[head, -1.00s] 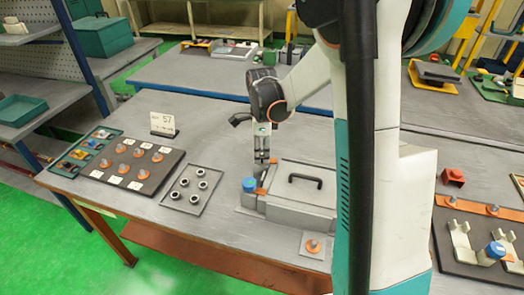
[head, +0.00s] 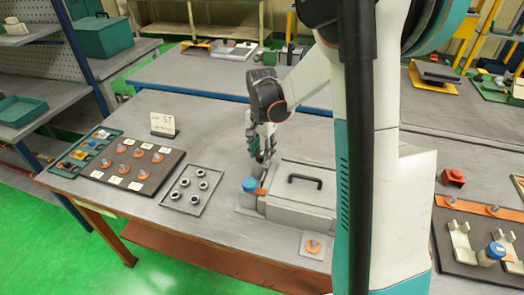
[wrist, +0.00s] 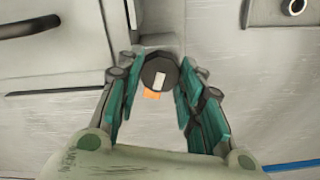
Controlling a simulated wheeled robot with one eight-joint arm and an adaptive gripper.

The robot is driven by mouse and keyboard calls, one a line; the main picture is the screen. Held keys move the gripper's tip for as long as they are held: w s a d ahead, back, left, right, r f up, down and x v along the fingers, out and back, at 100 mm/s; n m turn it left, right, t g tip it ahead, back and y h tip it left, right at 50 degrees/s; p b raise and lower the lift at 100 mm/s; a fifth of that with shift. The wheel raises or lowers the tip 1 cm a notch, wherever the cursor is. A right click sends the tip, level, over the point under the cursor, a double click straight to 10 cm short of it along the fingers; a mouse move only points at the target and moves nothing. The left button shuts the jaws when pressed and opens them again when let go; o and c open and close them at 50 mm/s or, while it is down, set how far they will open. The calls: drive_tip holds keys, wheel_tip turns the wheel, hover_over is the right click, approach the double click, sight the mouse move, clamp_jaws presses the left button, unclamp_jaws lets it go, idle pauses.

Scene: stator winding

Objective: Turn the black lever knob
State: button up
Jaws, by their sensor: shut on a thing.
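The black knob (wrist: 158,72) is round and dark with a pale rectangular mark on top. It sits between the fingertips of my gripper (wrist: 156,85) in the wrist view, with a bit of orange showing just below it. My gripper is shut on the knob, one teal-padded finger at each side. In the head view my gripper (head: 262,158) points down beside the left back corner of the grey lidded box (head: 300,206); its fingers largely hide the knob there. An orange piece (head: 261,191) shows just in front of the gripper.
A blue-capped part (head: 249,184) stands in front of my gripper. The box has a black handle (head: 305,178). A tray of rings (head: 205,177), a dark board with orange pieces (head: 110,176) and a sign (head: 163,124) are to the left. The table behind the gripper is clear.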

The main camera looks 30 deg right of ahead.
drive_tip(key=n, duration=0.5)
drive_tip(key=shift+s+a+f+n, duration=0.1)
drive_tip(key=shift+a+n, duration=0.05)
drive_tip(key=shift+n, duration=0.15)
drive_tip(key=n, duration=1)
drive_tip(key=shift+n, duration=2.6)
drive_tip(key=o, duration=1.1)
